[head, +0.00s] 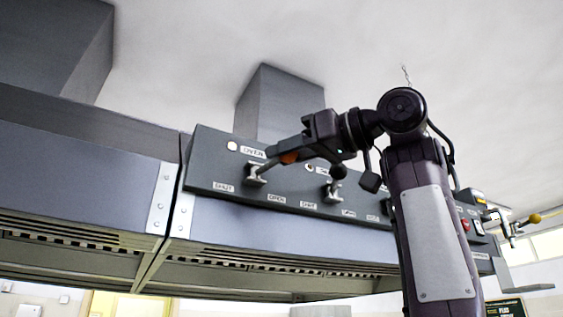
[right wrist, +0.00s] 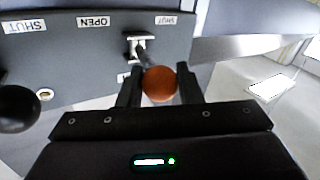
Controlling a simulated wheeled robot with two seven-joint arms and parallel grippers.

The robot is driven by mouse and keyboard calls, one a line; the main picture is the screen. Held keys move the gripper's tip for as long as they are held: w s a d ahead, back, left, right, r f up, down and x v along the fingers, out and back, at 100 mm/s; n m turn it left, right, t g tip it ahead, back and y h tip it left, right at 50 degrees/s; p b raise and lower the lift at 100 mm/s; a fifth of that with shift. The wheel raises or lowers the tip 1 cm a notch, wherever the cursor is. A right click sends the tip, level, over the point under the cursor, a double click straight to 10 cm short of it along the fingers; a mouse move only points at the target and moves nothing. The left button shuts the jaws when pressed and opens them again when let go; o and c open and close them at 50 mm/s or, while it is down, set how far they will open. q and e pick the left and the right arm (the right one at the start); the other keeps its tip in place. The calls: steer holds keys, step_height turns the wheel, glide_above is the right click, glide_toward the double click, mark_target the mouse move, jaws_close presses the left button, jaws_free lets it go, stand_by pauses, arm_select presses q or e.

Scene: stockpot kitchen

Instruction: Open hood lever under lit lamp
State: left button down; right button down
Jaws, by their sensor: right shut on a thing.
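A dark control panel (head: 212,158) on the hood carries levers, lamps and SHUT and OPEN labels. My right gripper (head: 287,157) is shut on the orange knob (right wrist: 158,84) of the leftmost lever. That lever's bracket (head: 255,175) sits between a SHUT label (head: 223,188) at left and an OPEN label (head: 277,199) at right. The lamp above it (head: 232,146) looks pale and bright. A second lever (head: 332,191) has a black knob (head: 338,172); its lamp (head: 309,167) looks duller. My right arm hides part of the panel. My left gripper is out of view.
The black knob (right wrist: 18,108) is close beside my right gripper in the wrist view. Grey ducts rise above the hood.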

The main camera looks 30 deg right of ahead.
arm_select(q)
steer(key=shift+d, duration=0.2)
arm_select(e)
steer(key=shift+d+n+g+y, duration=0.3)
steer(key=shift+d+y, duration=0.05)
steer(key=shift+y, duration=0.05)
steer(key=c, duration=1.3)
jaws_free()
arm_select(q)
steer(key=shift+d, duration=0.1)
arm_select(e)
steer(key=shift+o, duration=1.2)
steer(key=shift+d, duration=0.15)
steer(key=shift+w, duration=0.1)
